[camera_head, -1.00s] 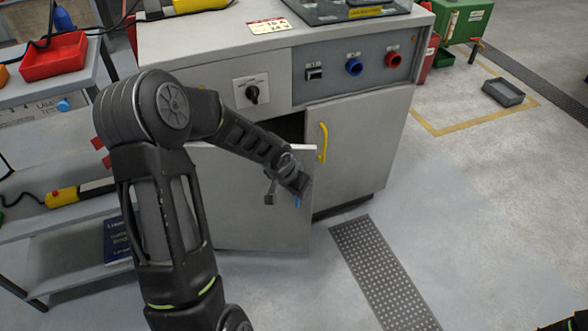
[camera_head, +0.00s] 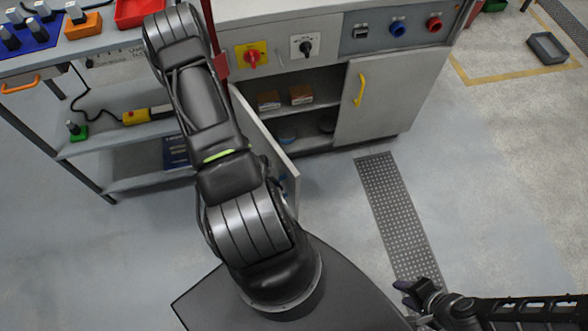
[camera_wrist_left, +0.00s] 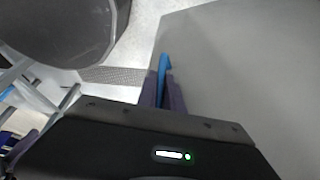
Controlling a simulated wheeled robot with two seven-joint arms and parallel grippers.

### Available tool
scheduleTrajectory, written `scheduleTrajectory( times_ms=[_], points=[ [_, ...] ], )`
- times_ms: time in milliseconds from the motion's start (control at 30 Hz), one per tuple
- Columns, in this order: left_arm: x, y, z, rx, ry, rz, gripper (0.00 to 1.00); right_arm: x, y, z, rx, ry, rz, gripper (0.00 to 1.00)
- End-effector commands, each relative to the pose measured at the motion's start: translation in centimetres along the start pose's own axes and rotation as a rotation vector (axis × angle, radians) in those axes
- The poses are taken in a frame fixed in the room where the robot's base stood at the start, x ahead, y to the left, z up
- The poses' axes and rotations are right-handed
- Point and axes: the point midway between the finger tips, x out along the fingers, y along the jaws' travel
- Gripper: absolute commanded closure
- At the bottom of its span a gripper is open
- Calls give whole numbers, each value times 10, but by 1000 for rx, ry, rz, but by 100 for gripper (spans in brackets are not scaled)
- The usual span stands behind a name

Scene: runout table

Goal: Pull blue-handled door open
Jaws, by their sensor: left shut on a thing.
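The grey door with the blue handle (camera_head: 258,122) stands swung wide open from the cabinet (camera_head: 390,102), seen nearly edge-on in the head view. My arm covers part of it. A bit of the blue handle (camera_head: 284,184) shows beside the arm. In the left wrist view the blue handle (camera_wrist_left: 164,66) sits between the fingers of my left gripper (camera_wrist_left: 164,88), which is shut on it, with the grey door face (camera_wrist_left: 240,70) to the right. In the head view my left gripper is hidden by the arm. My right gripper (camera_head: 404,293) is low at right, away from the cabinet; its finger gap is unclear.
Inside the open cabinet, boxes (camera_head: 301,95) stand on a shelf. The right door with the yellow handle (camera_head: 360,90) is closed. A shelf rack (camera_head: 125,178) stands left of the open door. The floor around the perforated strip (camera_head: 392,205) is clear.

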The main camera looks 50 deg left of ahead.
Motion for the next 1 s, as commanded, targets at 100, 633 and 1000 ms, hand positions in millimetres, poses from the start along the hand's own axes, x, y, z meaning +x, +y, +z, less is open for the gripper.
scheduleTrajectory(
  times_ms=[100, 633, 1000],
  points=[
    [-5, 6, 9, -3, 0, 3, 100, -8, -3, 0, 0, -1, 0, 64],
    [-5, 7, 16, -3, -3, 2, 84, -8, -3, 0, 0, -1, 0, 64],
    [-8, 6, 16, -2, -3, 0, 80, -10, -4, 0, 0, -1, 0, 64]
  ],
)
